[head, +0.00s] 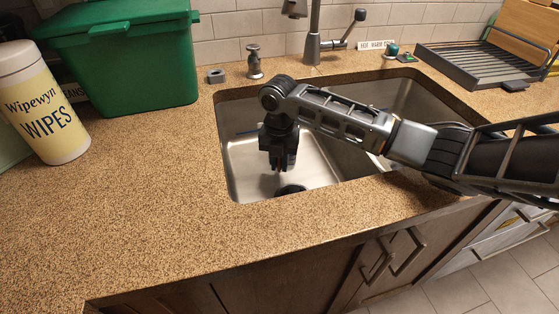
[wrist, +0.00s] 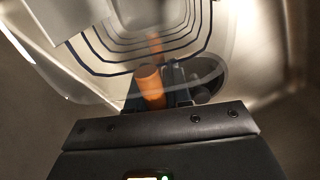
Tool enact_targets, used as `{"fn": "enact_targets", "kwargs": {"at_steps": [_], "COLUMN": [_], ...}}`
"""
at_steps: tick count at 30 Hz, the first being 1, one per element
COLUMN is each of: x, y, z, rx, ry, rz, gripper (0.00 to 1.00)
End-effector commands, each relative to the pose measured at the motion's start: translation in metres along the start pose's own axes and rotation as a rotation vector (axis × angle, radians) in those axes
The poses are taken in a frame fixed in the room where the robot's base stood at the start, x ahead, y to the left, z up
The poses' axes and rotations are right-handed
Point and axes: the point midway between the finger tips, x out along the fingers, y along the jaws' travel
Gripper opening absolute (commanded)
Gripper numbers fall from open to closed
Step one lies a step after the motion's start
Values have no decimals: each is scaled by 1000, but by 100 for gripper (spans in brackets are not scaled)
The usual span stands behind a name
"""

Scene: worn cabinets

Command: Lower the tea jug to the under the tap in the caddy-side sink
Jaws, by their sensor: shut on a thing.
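The tea jug (wrist: 225,40) is clear, with dark curved lines and an orange-brown handle (wrist: 151,86) in the wrist view. My gripper (wrist: 155,98) is shut on this handle. In the head view my gripper (head: 281,168) points down inside the left basin (head: 240,165) of the sink, on the side of the green caddy (head: 125,55). The jug can hardly be made out there, being clear and partly behind my gripper. Whether it touches the basin floor I cannot tell. The tap (head: 313,42) stands behind the sink, its spout end near the top edge.
A dark round drain (head: 291,189) shows below my gripper. A wipes tub (head: 45,105) stands at the left. A soap pump (head: 254,62) stands behind the sink, and a dark dish rack (head: 475,62) lies at the right. The front left counter is clear.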

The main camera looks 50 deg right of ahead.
Motion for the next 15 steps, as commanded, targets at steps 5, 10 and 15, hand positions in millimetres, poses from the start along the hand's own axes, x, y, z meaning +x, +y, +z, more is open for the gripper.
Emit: {"fn": "enact_targets", "kwargs": {"at_steps": [5, 10, 15], "x": [1, 1, 1], "y": [0, 0, 0], "z": [0, 0, 0], "rx": [0, 0, 0], "ry": [0, 0, 0], "rz": [0, 0, 0], "gripper": [28, 44, 49]}}
